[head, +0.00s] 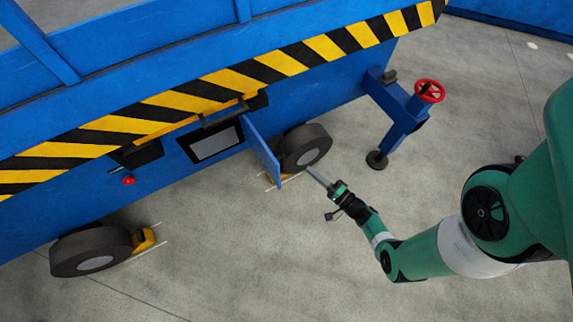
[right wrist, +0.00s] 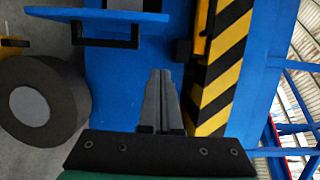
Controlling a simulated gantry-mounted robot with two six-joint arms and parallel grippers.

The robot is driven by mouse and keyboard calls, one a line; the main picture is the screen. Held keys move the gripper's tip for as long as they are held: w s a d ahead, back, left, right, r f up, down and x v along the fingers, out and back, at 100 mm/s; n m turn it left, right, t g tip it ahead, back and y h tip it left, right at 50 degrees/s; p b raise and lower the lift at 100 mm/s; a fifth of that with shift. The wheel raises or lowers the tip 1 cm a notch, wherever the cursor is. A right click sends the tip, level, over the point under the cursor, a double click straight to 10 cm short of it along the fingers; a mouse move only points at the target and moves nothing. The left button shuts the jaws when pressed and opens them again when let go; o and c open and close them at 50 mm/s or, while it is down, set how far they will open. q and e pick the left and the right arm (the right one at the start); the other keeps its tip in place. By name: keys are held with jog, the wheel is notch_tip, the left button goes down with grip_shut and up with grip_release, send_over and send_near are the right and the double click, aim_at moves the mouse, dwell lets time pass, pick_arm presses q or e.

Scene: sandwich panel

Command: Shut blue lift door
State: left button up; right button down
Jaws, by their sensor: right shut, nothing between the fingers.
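The blue lift door (head: 262,150) stands open, swung out from the side of the blue lift (head: 330,88), to the right of a dark opening with a pale panel (head: 213,143). My left gripper is not in view.
A wheel (head: 305,147) sits just right of the door, and another wheel (head: 92,252) is at the lower left. An outrigger with a red handwheel (head: 430,91) juts out at the right. A striped yellow-black edge (head: 235,80) overhangs the opening. The concrete floor in front is clear.

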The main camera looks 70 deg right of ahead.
jog(key=w+b, duration=0.5)
jog(key=w, duration=0.5)
jog(key=shift+s, duration=0.1)
